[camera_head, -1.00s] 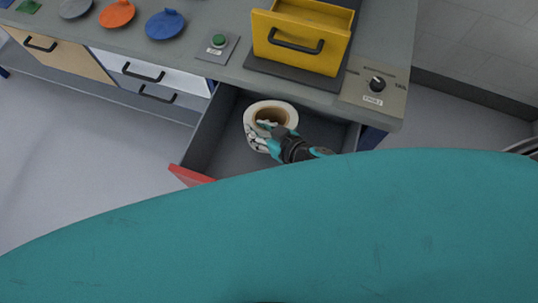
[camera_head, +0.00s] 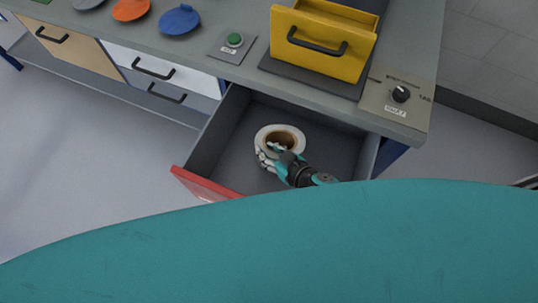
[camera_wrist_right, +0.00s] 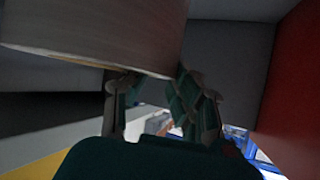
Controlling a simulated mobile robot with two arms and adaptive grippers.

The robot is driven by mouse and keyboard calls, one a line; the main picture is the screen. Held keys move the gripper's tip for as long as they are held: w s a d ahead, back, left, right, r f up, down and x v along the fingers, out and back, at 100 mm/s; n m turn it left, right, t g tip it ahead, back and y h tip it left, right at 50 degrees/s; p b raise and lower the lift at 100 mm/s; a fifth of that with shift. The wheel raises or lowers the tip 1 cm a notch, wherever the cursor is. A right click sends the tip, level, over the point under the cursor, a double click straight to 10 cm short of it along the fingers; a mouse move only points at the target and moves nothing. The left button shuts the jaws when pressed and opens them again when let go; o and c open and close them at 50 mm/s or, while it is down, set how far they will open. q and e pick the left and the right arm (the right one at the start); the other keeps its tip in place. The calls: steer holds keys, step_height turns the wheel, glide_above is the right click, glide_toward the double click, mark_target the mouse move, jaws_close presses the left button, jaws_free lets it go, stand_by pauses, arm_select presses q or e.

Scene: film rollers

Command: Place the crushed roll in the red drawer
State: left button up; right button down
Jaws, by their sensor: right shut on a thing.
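The roll (camera_head: 299,137) is a pale ring with a brown core, held inside the open red drawer. Any crushing cannot be made out. The drawer has a red front (camera_head: 205,185) and a grey interior (camera_head: 228,150). My right gripper (camera_head: 270,157) is shut on the roll's near left wall, with part of the hand over the core. In the right wrist view the roll (camera_wrist_right: 100,35) fills the upper left above the fingers (camera_wrist_right: 160,105). Whether the roll touches the drawer floor cannot be told. My left gripper is not in view.
The counter (camera_head: 330,95) overhangs the drawer's back. On it stand a yellow drawer box (camera_head: 315,55), a green button (camera_head: 234,40), a knob panel (camera_head: 395,100) and coloured discs (camera_head: 180,20). Closed drawers (camera_head: 150,70) lie to the left.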

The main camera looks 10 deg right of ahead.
steer(key=shift+w+f+b, duration=0.1)
steer(key=shift+f+b, duration=0.2)
steer(key=shift+f, duration=1.15)
steer(key=c, duration=1.1)
jaws_free()
steer(key=shift+f, duration=0.15)
steer(key=shift+s+r, duration=0.2)
steer(key=v, duration=1.2)
steer(key=shift+w, duration=0.1)
